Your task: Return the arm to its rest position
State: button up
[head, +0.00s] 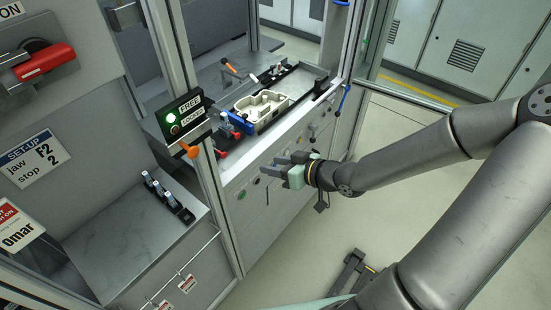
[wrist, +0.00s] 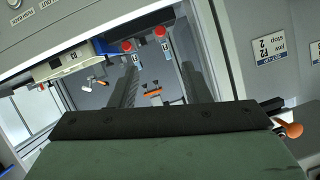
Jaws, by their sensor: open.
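My gripper (head: 274,166) is in the head view, in front of the grey machine's front panel and below its work bed. Its dark fingers are apart and I see nothing between them there. My arm reaches in from the right, bent at the elbow. In the wrist view my gripper (wrist: 157,70) shows two dark fingers standing apart beyond a black bar and a green block. Two red-capped pieces (wrist: 160,34) marked F appear beyond the fingertips, apart from them as far as I can tell.
A cream tray-like part (head: 284,102) sits in the machine's fixture beside a blue clamp (head: 240,123). The FREE/LOCKED panel (head: 182,117) shows a green light by FREE. A rack of small pieces (head: 168,197) stands on the left shelf. A frame post (head: 201,150) rises left of my gripper. Open floor lies right.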

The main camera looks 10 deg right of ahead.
jog(key=s+d+f+g+h, duration=0.2)
jog(key=d+f+g+h, duration=0.1)
jog(key=d+f+h, duration=0.25)
jog(key=s+d+r+m+g+h, duration=0.2)
jog(key=s+d+h, duration=0.2)
jog(key=d+h, duration=0.1)
jog(key=s+a+r+m+g, duration=0.3)
jog(key=s+r+m, duration=0.1)
jog(key=s+r, duration=0.7)
jog(key=shift+s+a+r+m, duration=0.15)
jog(key=shift+s+r+m, duration=0.15)
jog(key=shift+s, duration=0.9)
